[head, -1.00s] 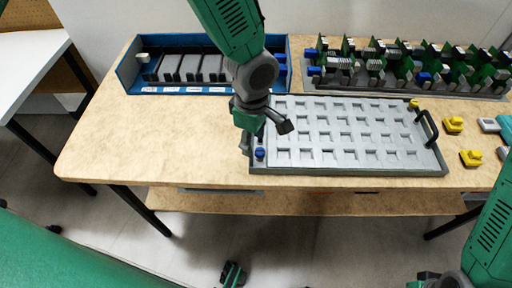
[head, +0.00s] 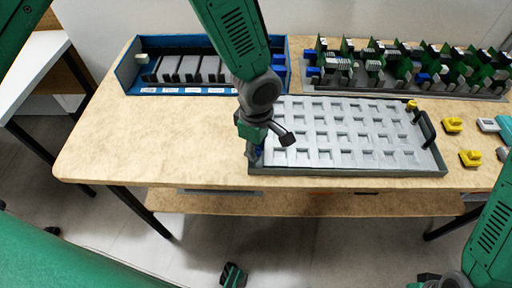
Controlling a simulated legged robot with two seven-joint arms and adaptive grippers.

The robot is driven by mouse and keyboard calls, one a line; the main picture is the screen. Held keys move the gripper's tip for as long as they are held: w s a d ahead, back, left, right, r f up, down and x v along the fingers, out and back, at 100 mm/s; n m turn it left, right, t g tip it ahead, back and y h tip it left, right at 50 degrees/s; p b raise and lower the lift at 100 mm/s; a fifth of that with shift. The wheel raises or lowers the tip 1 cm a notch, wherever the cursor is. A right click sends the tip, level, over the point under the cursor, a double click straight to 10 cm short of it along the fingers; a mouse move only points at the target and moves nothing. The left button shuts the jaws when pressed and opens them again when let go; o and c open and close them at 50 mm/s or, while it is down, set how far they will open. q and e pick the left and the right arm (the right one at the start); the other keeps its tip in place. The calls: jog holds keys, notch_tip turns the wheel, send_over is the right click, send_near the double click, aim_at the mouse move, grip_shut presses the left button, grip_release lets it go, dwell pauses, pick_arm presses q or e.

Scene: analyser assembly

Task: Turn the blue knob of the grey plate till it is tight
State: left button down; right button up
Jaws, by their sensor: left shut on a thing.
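The grey plate (head: 340,157) lies on the wooden table, with rows of square pockets and a black handle at its right end. Its blue knob (head: 259,154) is at the front left corner, mostly hidden by my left gripper. My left gripper (head: 256,152) points down over that corner, its fingers closed around the knob. A yellow knob (head: 411,105) sits at the plate's back right corner. My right gripper (head: 428,279) is at the bottom right edge, low in front of the table and mostly cut off.
A blue tray (head: 125,78) with dark grey modules stands at the back left. A rack (head: 440,90) of green boards stands at the back right. Yellow parts (head: 470,158) lie right of the plate. The table's left front is clear.

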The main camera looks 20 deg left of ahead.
pick_arm(q)
jog(key=shift+s+d, duration=0.1)
jog(key=shift+d, duration=0.45)
pick_arm(e)
jog(key=shift+d+f, duration=0.1)
jog(key=shift+d, duration=0.45)
pick_arm(q)
jog(key=shift+a, duration=0.15)
